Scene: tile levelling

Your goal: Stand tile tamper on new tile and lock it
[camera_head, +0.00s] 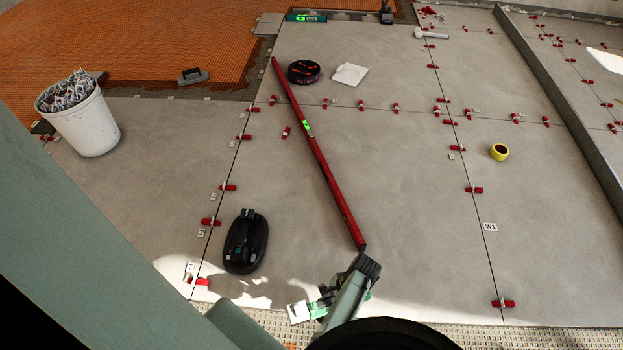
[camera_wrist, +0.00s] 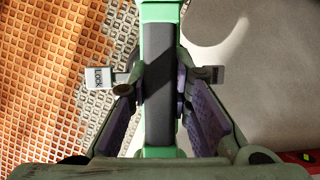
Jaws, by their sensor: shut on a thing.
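My gripper (camera_wrist: 159,85) is shut on the black handle of a green-framed tool (camera_wrist: 159,12), which I take to be the tile tamper. A light tab marked LOCK (camera_wrist: 99,78) sticks out on its left side, and a second tab shows on the right. In the head view, a white and green part of the tool (camera_head: 299,312) shows beside my gripper, over the front tile edge; the arm hides most of it. A large grey tile (camera_head: 300,215) lies beyond. In the wrist view, tile lies right and orange grid left. The tool's underside is hidden.
A red level (camera_head: 320,155) lies across the tile, its near end close to my gripper. A black oval device (camera_head: 245,243) lies to its left. Red clips line the joints. A white bucket (camera_head: 82,115) stands left, and yellow tape (camera_head: 499,152) lies right.

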